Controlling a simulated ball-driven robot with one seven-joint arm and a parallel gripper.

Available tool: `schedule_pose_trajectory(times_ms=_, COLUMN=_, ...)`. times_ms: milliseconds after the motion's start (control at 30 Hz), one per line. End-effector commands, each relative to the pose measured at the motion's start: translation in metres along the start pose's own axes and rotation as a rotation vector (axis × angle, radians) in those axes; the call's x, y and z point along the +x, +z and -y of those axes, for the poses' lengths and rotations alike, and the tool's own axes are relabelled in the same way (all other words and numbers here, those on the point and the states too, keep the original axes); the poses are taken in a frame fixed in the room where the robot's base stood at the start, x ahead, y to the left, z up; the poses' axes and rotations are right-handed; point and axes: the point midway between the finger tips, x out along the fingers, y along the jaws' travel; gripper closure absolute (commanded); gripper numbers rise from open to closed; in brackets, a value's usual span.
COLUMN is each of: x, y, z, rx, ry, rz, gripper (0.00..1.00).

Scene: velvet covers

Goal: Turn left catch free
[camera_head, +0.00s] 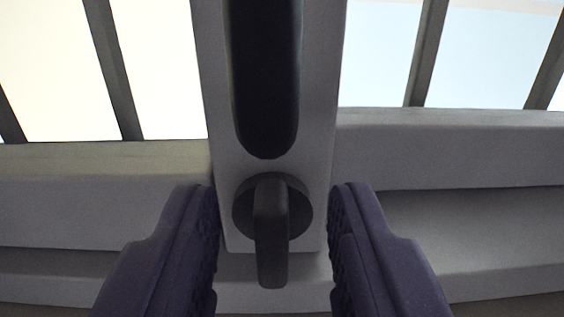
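A dark catch (271,230) with a round base and a flat lever sits low on a grey upright plate (315,130). Its lever points straight down in the picture. My gripper (273,215) is open, with one purple finger to the left of the catch and one to the right. Gaps show between both fingers and the lever, so neither finger touches it. No second catch is in view, so I cannot tell from this view alone whether this is the left one.
A long black handle (265,80) runs up the same plate just above the catch. Grey horizontal rails (450,150) extend to both sides behind the fingers. Dark upright bars (115,70) stand before bright openings at the top left and top right.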

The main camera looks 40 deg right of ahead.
Motion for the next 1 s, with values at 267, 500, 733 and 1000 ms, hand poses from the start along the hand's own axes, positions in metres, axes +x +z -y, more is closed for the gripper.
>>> schedule_pose_trajectory(times_ms=267, x=0.0066, y=0.0, z=0.0005, rx=0.0, ry=-0.001, rz=0.0, gripper=0.62)
schedule_pose_trajectory(times_ms=500, x=0.0064, y=-0.0002, z=0.0006, rx=0.0, ry=-0.002, rz=0.0, gripper=1.0)
schedule_pose_trajectory(times_ms=733, x=0.0064, y=0.0, z=0.0006, rx=0.006, ry=-0.002, rz=-0.001, gripper=1.0)
schedule_pose_trajectory(times_ms=1000, x=0.0062, y=0.0021, z=-0.0008, rx=0.094, ry=-0.003, rz=-0.003, gripper=1.0)
